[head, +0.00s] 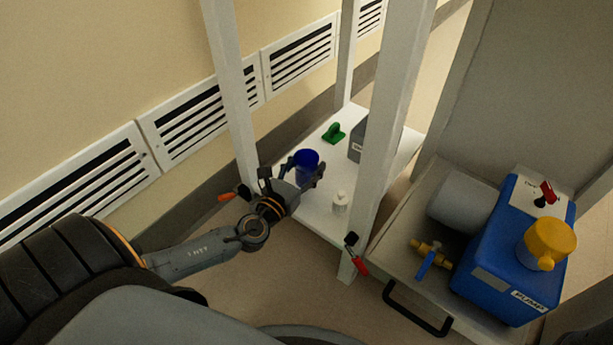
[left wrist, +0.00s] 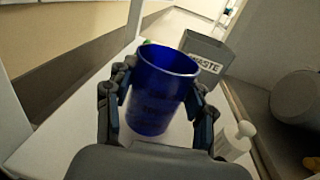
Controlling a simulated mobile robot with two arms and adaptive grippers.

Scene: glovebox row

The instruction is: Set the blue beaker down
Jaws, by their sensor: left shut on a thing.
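The blue beaker (head: 306,165) is between the fingers of my left gripper (head: 303,172), over the white shelf (head: 317,217) of the rack. The gripper is shut on it. In the left wrist view the blue beaker (left wrist: 160,92) stands roughly upright, open end up, with a finger of the left gripper (left wrist: 158,105) on each side. Its base is partly hidden by the gripper, and I cannot tell whether it touches the shelf. My right gripper is not in view.
On the shelf are a green object (head: 334,133), a grey waste bin (left wrist: 207,55) and a small white bottle (head: 340,203). White rack posts (head: 385,120) stand close around. A blue pump (head: 510,255) sits on a cart to the right.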

